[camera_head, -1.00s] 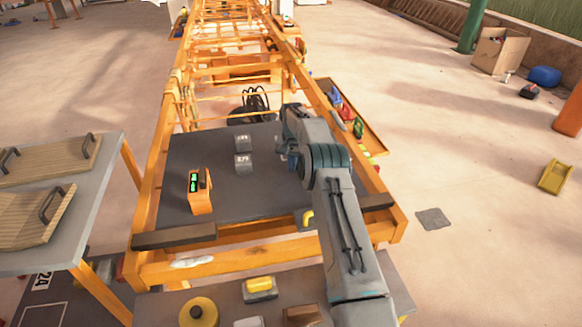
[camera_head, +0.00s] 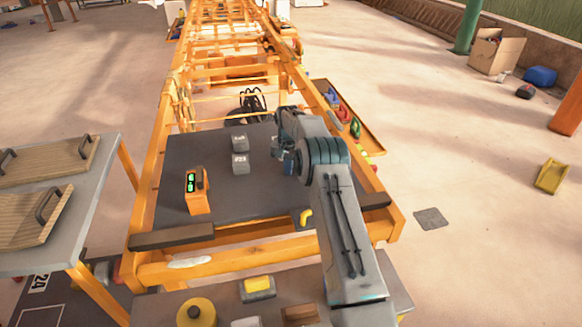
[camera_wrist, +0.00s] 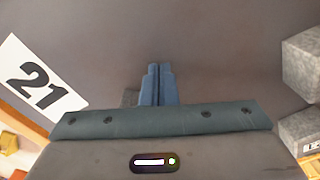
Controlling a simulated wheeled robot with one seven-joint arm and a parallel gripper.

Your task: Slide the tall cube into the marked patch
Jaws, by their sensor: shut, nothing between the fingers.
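Two grey blocks stand on the dark tabletop (camera_head: 225,200) in the head view, a rear one (camera_head: 239,143) and a front one (camera_head: 240,164). They also show at the right edge of the wrist view, one higher (camera_wrist: 302,62) and one lower (camera_wrist: 299,130). I cannot tell which is the tall cube. My gripper (camera_head: 279,153) is low over the tabletop, to the right of both blocks and apart from them. Its blue fingers (camera_wrist: 158,72) are shut and empty in the wrist view. I cannot make out a marked patch for certain.
An orange device with a green display (camera_head: 196,190) stands at the tabletop's left. A white label reading 21 (camera_wrist: 39,76) shows in the wrist view. Dark bars (camera_head: 172,237) lie along the front edge. Free tabletop lies around the blocks.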

